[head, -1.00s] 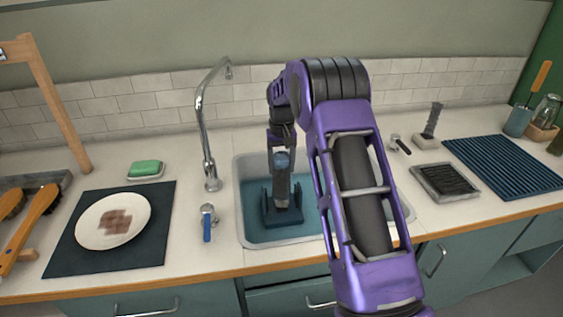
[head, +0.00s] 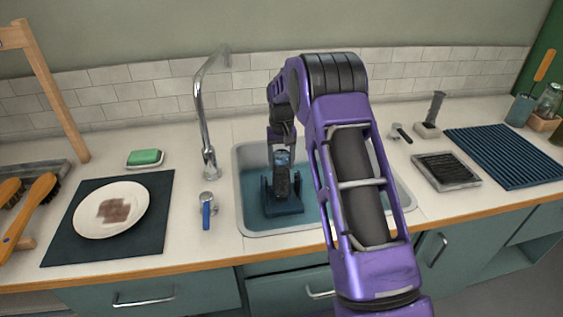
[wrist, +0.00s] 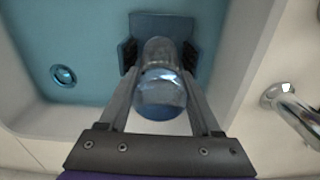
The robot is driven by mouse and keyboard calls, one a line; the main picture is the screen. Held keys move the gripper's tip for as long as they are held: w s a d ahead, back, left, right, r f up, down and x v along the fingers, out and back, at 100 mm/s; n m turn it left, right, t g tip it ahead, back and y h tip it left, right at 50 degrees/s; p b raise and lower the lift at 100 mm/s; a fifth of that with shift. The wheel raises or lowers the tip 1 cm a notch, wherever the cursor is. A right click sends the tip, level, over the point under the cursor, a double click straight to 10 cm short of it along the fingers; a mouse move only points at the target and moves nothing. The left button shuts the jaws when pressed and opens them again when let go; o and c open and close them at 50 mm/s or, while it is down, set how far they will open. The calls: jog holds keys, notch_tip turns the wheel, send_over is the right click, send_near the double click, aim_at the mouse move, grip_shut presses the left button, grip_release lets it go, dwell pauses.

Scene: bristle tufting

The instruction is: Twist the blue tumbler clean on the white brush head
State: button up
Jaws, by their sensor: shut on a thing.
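The blue tumbler (wrist: 162,92) is in my gripper (wrist: 160,80), clear and bluish, with its rounded blue end towards the wrist camera. In the head view, my gripper (head: 281,143) is over the sink, shut on the tumbler (head: 282,158). The dark blue brush stand (head: 283,208) is on the sink floor directly below, with uprights at its sides. In the wrist view, the stand (wrist: 160,22) shows behind the tumbler, with dark patches on both sides. The white brush head is hidden, and I cannot tell how far the tumbler is over it.
The sink (head: 250,228) surrounds the stand, its walls close by. A tap (head: 207,135) and blue-handled lever (head: 207,212) stand left. A soiled plate (head: 92,222) lies on a dark mat (head: 60,250). A scrub tray (head: 446,171) and ribbed blue mat (head: 505,157) lie right.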

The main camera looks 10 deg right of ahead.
jog(key=c, duration=0.5)
